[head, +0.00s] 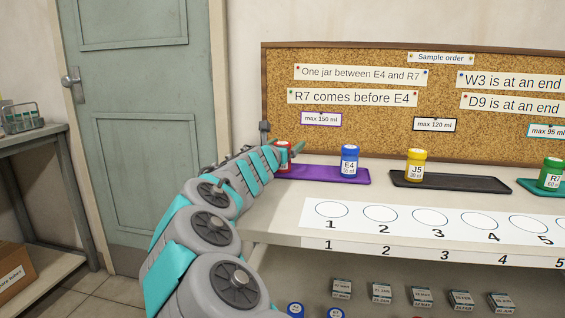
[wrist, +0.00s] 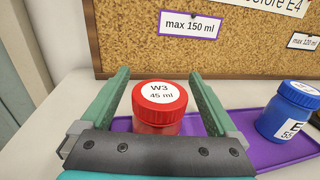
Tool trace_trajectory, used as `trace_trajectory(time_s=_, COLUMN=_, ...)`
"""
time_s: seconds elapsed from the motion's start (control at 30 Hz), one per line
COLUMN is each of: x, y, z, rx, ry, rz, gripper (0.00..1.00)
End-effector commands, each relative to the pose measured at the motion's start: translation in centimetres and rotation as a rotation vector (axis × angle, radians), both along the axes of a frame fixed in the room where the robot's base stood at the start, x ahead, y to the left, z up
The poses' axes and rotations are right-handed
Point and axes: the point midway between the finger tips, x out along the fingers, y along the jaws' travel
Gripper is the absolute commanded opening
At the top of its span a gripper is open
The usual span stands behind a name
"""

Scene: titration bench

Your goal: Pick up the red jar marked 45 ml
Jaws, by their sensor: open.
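The red jar (wrist: 159,106) has a white lid label reading W3, 45 ml. It stands upright on the purple tray (wrist: 203,151), towards its left end. In the wrist view, my gripper (wrist: 163,82) is open, with one green finger on each side of the jar and a gap visible beside it. In the head view, my gripper (head: 283,146) is at the left end of the tray, and the red jar (head: 283,158) is partly hidden by it.
A blue jar marked E4 (head: 349,160) stands on the same tray, right of the red jar. A yellow jar marked J5 (head: 416,165) is on a black tray (head: 460,183). A green jar marked R7 (head: 551,174) is farther right. A corkboard (head: 350,128) stands behind. Numbered circles lie in front.

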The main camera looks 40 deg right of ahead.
Motion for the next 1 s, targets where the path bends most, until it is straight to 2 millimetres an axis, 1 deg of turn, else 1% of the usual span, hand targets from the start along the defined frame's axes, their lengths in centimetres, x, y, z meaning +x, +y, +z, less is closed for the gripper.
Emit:
trace_trajectory(time_s=0.2, x=0.06, y=0.0, z=0.04, rx=-0.001, ry=-0.001, rz=0.001, gripper=0.95)
trace_trajectory(time_s=0.23, x=0.07, y=0.0, z=0.04, rx=-0.001, ry=-0.001, rz=0.001, gripper=0.93)
trace_trajectory(time_s=1.0, x=0.07, y=0.04, z=0.03, rx=0.0, ry=0.0, rz=0.002, gripper=0.06)
